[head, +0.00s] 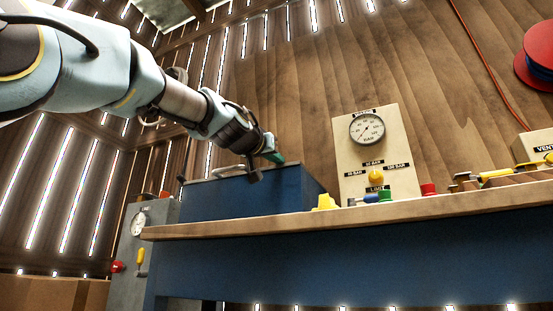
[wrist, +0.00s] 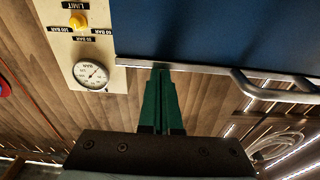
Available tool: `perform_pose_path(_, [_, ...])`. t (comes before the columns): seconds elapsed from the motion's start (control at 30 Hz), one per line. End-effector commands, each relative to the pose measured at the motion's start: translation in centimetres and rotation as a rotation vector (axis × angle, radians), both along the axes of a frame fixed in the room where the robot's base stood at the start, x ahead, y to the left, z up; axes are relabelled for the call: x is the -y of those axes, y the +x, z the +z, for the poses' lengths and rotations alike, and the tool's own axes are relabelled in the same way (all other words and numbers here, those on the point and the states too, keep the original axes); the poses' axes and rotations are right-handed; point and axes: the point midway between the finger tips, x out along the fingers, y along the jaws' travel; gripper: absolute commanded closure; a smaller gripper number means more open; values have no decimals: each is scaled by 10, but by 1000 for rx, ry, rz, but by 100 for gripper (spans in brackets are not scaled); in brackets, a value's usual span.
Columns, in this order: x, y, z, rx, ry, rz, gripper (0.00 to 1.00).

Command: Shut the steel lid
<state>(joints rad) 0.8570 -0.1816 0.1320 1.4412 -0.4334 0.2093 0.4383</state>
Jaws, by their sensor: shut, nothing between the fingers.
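A blue box (head: 235,198) stands on the left end of the workbench. A thin grey steel edge, seemingly the lid (head: 235,172), runs along its top and looks about level. From this low angle I cannot tell whether it is fully down. In the wrist view, upside down, the steel edge (wrist: 205,69) borders a blue face, with a bent metal handle bar (wrist: 262,91) at right. My gripper (head: 277,157) is above the box top. Its green fingers (wrist: 162,74) are together and empty, with tips at or very near the steel edge; contact is unclear.
A gauge panel (head: 367,155) with a yellow knob stands right of the box. A yellow piece (head: 325,202), a green button (head: 384,195) and a red one (head: 428,189) sit along the wooden bench top (head: 350,214). A grey cabinet (head: 137,250) stands at left.

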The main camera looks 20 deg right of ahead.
Motion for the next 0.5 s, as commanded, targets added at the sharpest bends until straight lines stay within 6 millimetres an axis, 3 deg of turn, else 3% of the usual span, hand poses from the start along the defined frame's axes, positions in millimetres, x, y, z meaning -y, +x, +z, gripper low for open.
perform_pose_path(0.03, [4, 4, -12, -19, 22, -3, 100])
perform_pose_path(0.17, [4, 4, 1, -18, 21, -2, 100])
perform_pose_path(0.5, [1, 1, 70, -5, 7, -1, 100])
